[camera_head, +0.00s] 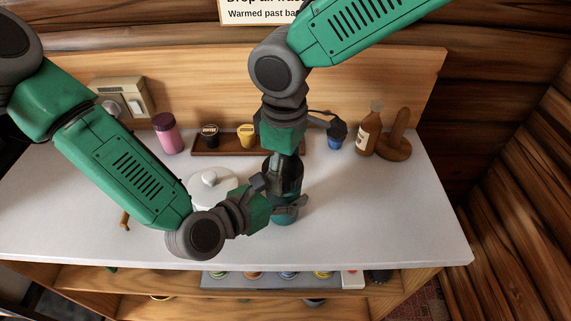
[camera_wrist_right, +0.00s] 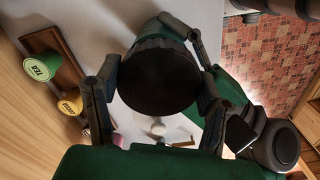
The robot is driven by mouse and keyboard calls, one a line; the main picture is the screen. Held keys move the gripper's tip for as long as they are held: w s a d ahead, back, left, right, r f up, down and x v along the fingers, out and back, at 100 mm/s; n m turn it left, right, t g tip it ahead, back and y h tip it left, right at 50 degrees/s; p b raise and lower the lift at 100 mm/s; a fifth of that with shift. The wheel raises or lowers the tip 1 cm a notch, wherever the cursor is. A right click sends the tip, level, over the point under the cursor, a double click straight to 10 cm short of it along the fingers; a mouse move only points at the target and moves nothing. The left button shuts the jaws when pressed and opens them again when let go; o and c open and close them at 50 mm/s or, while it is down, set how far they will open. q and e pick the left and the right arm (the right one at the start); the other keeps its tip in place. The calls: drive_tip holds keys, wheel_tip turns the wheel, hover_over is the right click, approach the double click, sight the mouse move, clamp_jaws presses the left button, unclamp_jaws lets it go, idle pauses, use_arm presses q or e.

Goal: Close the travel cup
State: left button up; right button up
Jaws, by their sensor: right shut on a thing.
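The travel cup (camera_head: 286,216) stands upright on the white counter, with a teal lower body. My right gripper (camera_head: 283,172) comes down from above and is shut on the dark round lid. The right wrist view shows this lid (camera_wrist_right: 160,76) between both fingers. In the head view the lid is at or just above the cup's top; I cannot tell whether it is seated. My left gripper (camera_head: 281,196) reaches in from the left at the cup's side, one finger crossing its front. Whether it is closed on the cup is unclear. The cup's rim is hidden by the grippers.
A white round lidded pot (camera_head: 212,188) sits left of the cup, partly behind my left arm. Behind stand a pink jar (camera_head: 167,134), a wooden tray (camera_head: 222,152) with small coffee and tea cups, and a brown bottle (camera_head: 369,130). The counter's right side is clear.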

drive_tip(key=shift+a+f, duration=0.1)
drive_tip(key=shift+a, duration=0.15)
drive_tip(key=shift+f, duration=0.5)
drive_tip(key=m, duration=0.5)
drive_tip(key=shift+s, duration=0.15)
drive_tip(key=m, duration=0.5)
drive_tip(key=shift+s+a, duration=0.15)
drive_tip(key=shift+a, duration=0.05)
drive_tip(key=o, duration=0.9)
